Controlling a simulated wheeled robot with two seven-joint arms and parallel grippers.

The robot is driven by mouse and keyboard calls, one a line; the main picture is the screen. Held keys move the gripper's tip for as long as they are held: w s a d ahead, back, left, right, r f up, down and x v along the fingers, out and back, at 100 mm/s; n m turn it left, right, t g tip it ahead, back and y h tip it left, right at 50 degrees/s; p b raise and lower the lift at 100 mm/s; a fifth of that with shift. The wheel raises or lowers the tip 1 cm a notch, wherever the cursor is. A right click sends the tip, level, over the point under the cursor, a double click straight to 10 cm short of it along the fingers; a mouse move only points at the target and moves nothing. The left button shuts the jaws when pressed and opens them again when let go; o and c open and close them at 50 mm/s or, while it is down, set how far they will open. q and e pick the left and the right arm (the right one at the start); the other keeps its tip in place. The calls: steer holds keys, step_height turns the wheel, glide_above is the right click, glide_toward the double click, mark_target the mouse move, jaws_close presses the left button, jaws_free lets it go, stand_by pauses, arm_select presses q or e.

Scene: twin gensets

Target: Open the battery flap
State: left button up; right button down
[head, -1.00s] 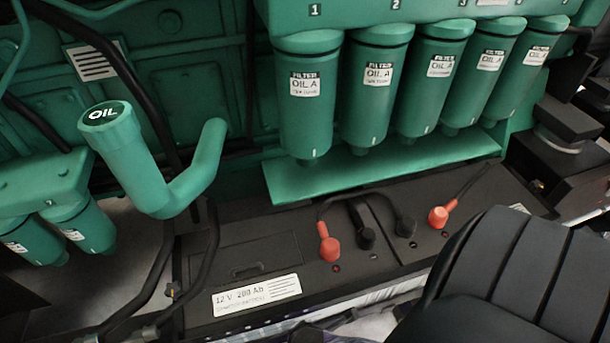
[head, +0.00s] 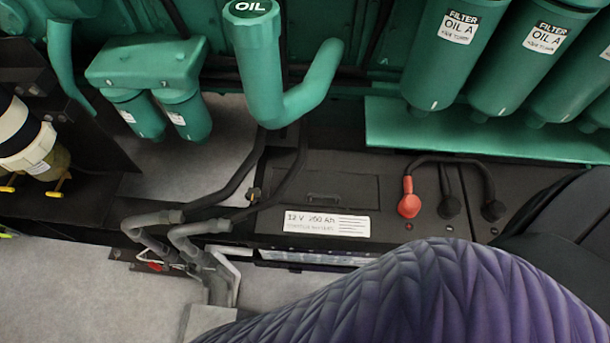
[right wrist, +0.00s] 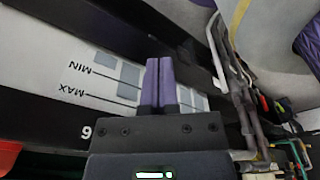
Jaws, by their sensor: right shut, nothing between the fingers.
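The battery flap (head: 330,188) is a dark rectangular panel with a small slot near its front edge. It lies flush and looks closed in the top of the black battery case (head: 265,222). A white "12 V" label (head: 313,222) is just in front of it. In the right wrist view my right gripper (right wrist: 158,82) is shut and empty, with purple fingers in front of a white wall with MIN and MAX marks (right wrist: 105,85). The flap cannot be made out there. My left gripper shows in neither view.
A red terminal cap (head: 409,198) and two black ones stand right of the flap. Hoses (head: 225,190) run along its left. The green oil filler (head: 255,75) and filter shelf (head: 470,145) are behind. My purple padded arm covers the bottom right.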

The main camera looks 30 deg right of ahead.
steer(key=w+a+r+n+t+p, duration=0.1)
steer(key=w+a+r+n, duration=0.15)
steer(key=w+r, duration=0.45)
steer(key=w+a+r+n+t, duration=0.1)
steer(key=w+r+n, duration=0.2)
steer(key=r, duration=0.9)
steer(key=n+t+h, duration=0.3)
steer(key=n+h, duration=0.1)
steer(key=n, duration=1.8)
glide_toward(317, 202)
steer(key=b+x, duration=0.5)
steer(key=x, duration=0.1)
steer(key=shift+s, duration=0.15)
steer(key=shift+w+d+f+b, duration=0.2)
steer(key=shift+w+f+b, duration=0.05)
steer(key=shift+f+b, duration=0.1)
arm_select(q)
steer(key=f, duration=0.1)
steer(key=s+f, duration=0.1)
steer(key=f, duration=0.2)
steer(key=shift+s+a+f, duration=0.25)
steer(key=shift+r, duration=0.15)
arm_select(e)
steer(key=shift+r, duration=0.2)
